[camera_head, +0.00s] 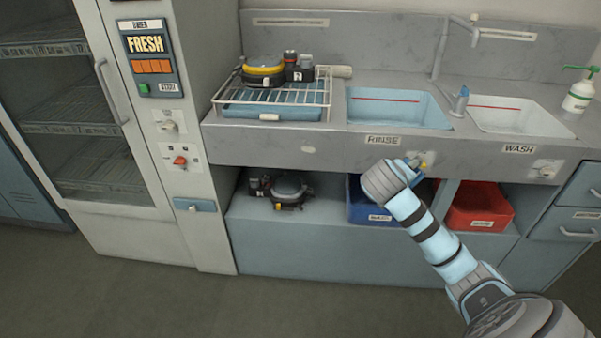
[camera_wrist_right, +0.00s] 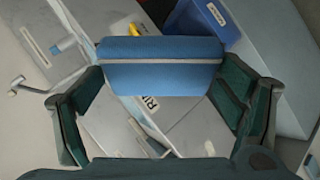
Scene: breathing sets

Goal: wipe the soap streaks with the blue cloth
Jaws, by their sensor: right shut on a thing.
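The blue cloth (camera_wrist_right: 160,78) is a folded, block-like piece with a pale line across it. It spans between the two dark green fingers of my right gripper (camera_wrist_right: 158,84), which is shut on it. I cannot make out clear soap streaks. A small pale spot (camera_head: 308,149) shows on the counter front, but I cannot tell what it is. My left gripper is not in view.
A wire rack (camera_head: 326,99) with gear stands left. A green-topped bottle (camera_head: 579,96) stands right. Blue (camera_head: 362,211) and red (camera_head: 484,205) bins sit below.

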